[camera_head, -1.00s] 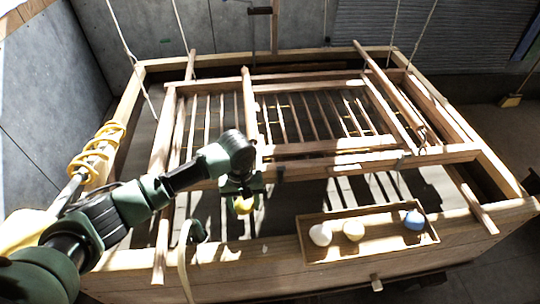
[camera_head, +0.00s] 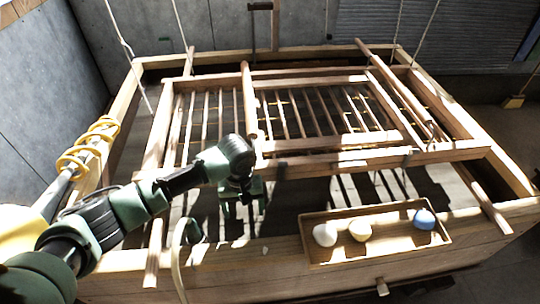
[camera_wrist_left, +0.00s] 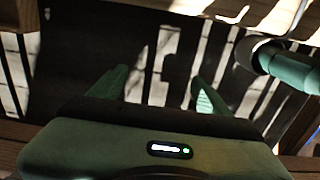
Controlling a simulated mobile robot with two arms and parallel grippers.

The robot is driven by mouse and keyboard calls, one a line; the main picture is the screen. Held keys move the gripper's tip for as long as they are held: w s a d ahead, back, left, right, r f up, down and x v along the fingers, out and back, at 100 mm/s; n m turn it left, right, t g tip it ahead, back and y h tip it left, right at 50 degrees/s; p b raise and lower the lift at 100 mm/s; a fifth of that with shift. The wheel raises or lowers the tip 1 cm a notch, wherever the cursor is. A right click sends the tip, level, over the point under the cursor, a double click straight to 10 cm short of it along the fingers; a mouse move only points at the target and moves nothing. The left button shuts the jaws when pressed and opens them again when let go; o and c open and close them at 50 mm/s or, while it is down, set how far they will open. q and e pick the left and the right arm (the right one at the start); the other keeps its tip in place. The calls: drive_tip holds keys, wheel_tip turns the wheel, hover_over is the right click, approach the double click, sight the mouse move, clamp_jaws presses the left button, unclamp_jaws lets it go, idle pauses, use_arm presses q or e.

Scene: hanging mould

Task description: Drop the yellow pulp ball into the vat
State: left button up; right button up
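My left gripper (camera_head: 244,208) hangs over the opening of the vat (camera_head: 230,278), just behind its front wall. Its fingers are apart, and the left wrist view also shows the open gripper (camera_wrist_left: 155,90) with nothing between its fingers. The yellow pulp ball is not seen in either view now; the dark, striped shadow inside the vat hides what lies below. My right gripper is not in view.
A wooden tray (camera_head: 400,246) on the vat's front rim holds a white ball (camera_head: 325,235), a cream ball (camera_head: 360,230) and a blue ball (camera_head: 424,219). A slatted wooden mould (camera_head: 290,160) hangs on ropes over the vat, behind my gripper.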

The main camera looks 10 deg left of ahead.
use_arm(q)
drive_tip(key=shift+r, duration=0.1)
wheel_tip(320, 180, up, 8)
drive_tip(key=b, duration=0.1)
drive_tip(key=shift+f, duration=0.2)
idle(1.6)
